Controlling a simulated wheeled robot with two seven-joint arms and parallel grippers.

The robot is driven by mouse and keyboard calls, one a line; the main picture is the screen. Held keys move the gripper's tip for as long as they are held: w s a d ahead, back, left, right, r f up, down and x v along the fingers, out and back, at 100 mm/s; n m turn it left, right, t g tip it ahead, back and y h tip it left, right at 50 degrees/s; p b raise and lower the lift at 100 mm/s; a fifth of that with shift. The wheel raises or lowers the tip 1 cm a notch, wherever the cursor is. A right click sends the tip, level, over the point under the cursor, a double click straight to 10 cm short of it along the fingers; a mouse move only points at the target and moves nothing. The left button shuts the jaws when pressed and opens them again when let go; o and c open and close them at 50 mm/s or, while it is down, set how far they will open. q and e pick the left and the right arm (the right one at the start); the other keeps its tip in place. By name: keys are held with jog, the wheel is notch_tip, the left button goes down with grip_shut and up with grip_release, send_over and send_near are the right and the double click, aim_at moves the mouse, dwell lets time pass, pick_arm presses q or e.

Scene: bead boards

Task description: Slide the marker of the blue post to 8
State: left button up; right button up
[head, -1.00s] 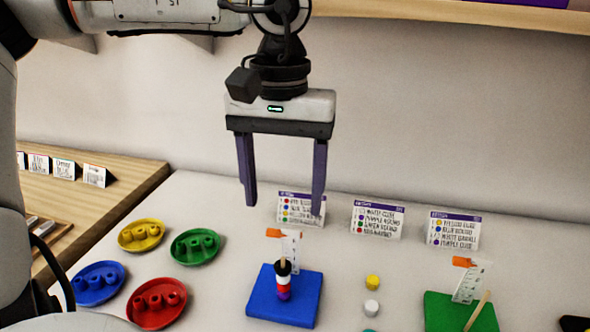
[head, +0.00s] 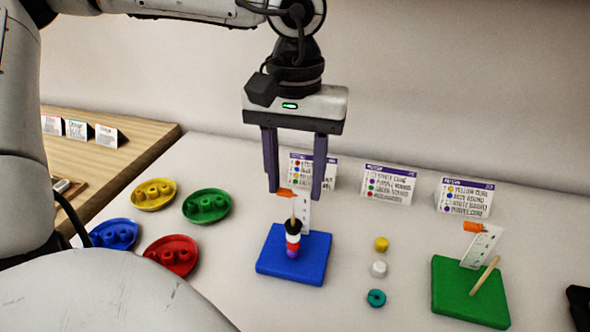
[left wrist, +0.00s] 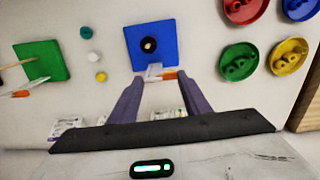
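My left gripper (head: 295,194) is open and points down. In the head view the marker appears between its fingers, close to the left one. In the left wrist view the marker (left wrist: 168,75) lies between the fingertips (left wrist: 160,80), close to the right one. I cannot tell whether they touch. My right gripper is not clearly seen.
A green board (head: 462,300) with its own scale, orange marker (head: 473,227) and leaning stick stands at right. Loose yellow (head: 381,244), white (head: 379,269) and teal (head: 376,298) beads lie between the boards. Several coloured dishes are at left. Cards (head: 389,184) stand behind.

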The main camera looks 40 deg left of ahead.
pick_arm(q)
jog(key=shift+f, duration=0.25)
jog(key=shift+f+b, duration=0.25)
jog(key=shift+b, duration=0.2)
jog(key=o, duration=1.1)
notch_tip(320, 180, up, 10)
jog(key=shift+r+p, duration=0.2)
jog(key=shift+p, duration=0.4)
